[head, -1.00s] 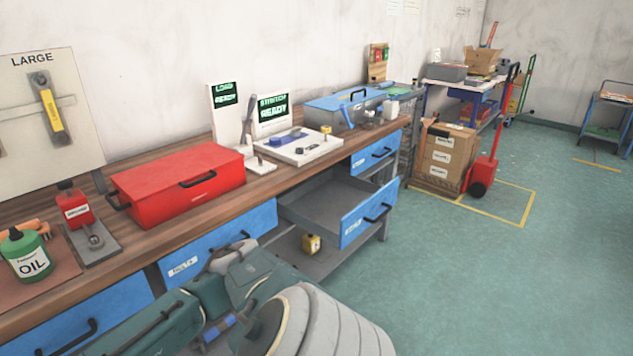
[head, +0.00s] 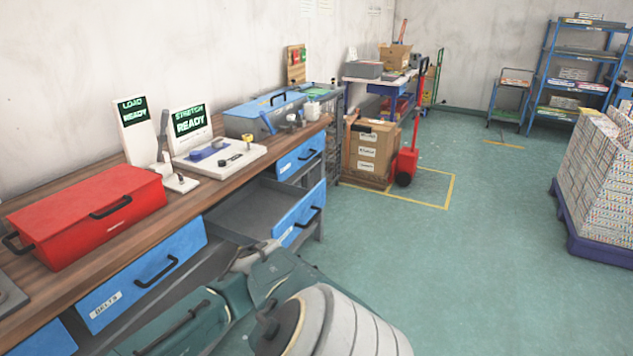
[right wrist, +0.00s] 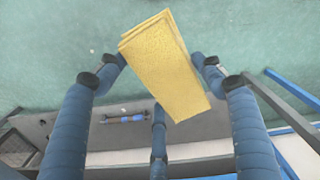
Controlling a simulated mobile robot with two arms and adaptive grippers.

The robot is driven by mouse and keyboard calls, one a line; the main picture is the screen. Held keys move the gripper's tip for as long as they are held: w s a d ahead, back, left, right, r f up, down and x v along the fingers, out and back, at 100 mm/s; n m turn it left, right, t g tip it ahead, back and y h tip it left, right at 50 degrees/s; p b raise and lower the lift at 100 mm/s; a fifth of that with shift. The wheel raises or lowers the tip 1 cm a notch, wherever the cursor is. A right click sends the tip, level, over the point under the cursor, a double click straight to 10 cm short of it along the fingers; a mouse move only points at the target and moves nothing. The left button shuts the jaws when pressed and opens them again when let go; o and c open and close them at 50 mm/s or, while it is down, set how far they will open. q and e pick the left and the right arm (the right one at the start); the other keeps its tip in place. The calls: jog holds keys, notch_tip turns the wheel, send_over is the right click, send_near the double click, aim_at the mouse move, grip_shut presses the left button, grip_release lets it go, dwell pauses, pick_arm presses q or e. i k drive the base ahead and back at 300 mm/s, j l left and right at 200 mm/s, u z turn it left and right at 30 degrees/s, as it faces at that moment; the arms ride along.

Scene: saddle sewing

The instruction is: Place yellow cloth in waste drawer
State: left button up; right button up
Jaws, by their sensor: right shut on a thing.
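The yellow cloth (right wrist: 165,65), a flat folded rectangle, is held between the blue padded fingers of my right gripper (right wrist: 157,75) in the right wrist view. The gripper is shut on it, above the green floor. In the head view, an open grey drawer with a blue front (head: 299,215) is pulled out under the bench. Its visible inside looks empty, and its label is too small to read. I cannot tell whether it is the waste drawer. My left gripper is not in view.
The wooden bench (head: 165,197) carries a red toolbox (head: 88,210), a white device with screens (head: 220,160) and a blue-lidded box (head: 262,112). Cartons (head: 369,150) and a red hand truck (head: 407,160) stand beyond. A loaded pallet (head: 590,235) is at right. The middle floor is clear.

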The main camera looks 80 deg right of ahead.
aim_at(266, 216)
jog(key=l+z, duration=0.75)
jog(key=l, duration=0.3)
jog(key=l+z, duration=0.4)
jog(key=l, duration=0.15)
